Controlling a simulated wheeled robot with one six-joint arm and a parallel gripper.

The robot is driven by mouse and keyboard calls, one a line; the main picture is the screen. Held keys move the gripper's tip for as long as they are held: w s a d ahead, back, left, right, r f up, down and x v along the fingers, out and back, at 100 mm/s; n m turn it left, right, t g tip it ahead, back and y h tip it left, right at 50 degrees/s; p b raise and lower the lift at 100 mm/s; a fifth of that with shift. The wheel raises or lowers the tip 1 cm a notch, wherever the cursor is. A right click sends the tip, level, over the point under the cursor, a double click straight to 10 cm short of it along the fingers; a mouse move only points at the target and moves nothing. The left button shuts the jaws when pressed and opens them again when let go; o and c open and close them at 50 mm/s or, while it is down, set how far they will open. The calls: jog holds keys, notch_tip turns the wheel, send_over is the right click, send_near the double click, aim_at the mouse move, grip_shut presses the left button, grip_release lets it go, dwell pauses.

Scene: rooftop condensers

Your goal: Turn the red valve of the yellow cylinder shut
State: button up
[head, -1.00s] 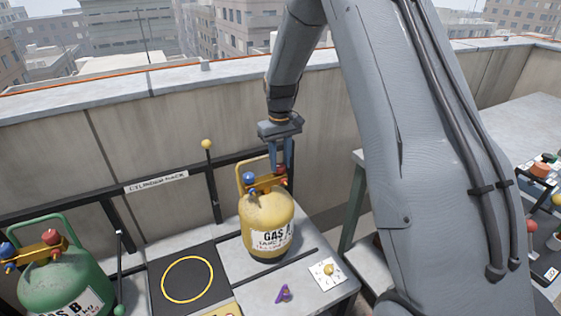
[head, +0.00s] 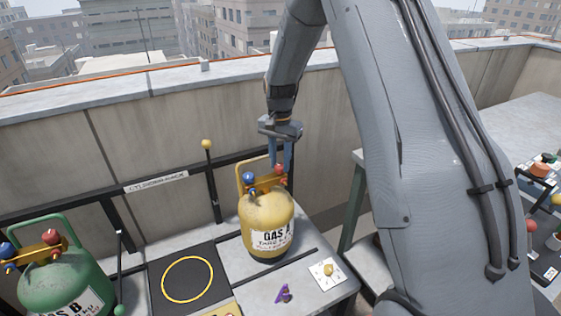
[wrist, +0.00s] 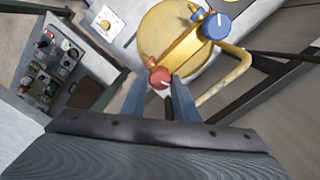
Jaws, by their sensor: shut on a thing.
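The yellow cylinder (head: 265,215), labelled GAS A, stands upright on the grey bench at the right end of the rack. It has a blue valve (head: 249,177) on the left and a red valve (head: 279,169) on the right of its top block. My gripper (head: 280,160) reaches down from above and is shut on the red valve. In the wrist view, the red valve (wrist: 160,77) sits between the tips of my two fingers (wrist: 158,88). The blue valve (wrist: 216,26) is clear of them. The fingers partly cover the red valve in the head view.
A green cylinder (head: 65,285) stands at the left. A black mat with a yellow ring (head: 165,292) lies empty between them. A purple item (head: 284,293) and a white plate with a yellow knob (head: 328,271) lie in front. The parapet wall (head: 60,160) runs behind.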

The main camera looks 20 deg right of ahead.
aim_at(280, 165)
jog(key=shift+w+r+m, duration=0.15)
jog(key=shift+m, duration=2.05)
jog(key=o, duration=1.1)
jog(key=shift+c, duration=0.2)
jog(key=shift+r+b, duration=1)
jog(key=shift+r, duration=2.85)
jog(key=s+f+n, duration=0.2)
jog(key=s+n, duration=0.4)
jog(key=s, duration=0.9)
jog(key=s+f+n, duration=0.2)
jog(key=s+n, duration=0.4)
jog(key=s, duration=0.8)
jog(key=shift+s+a+n+t, duration=0.35)
jog(key=shift+a+n+t, duration=0.05)
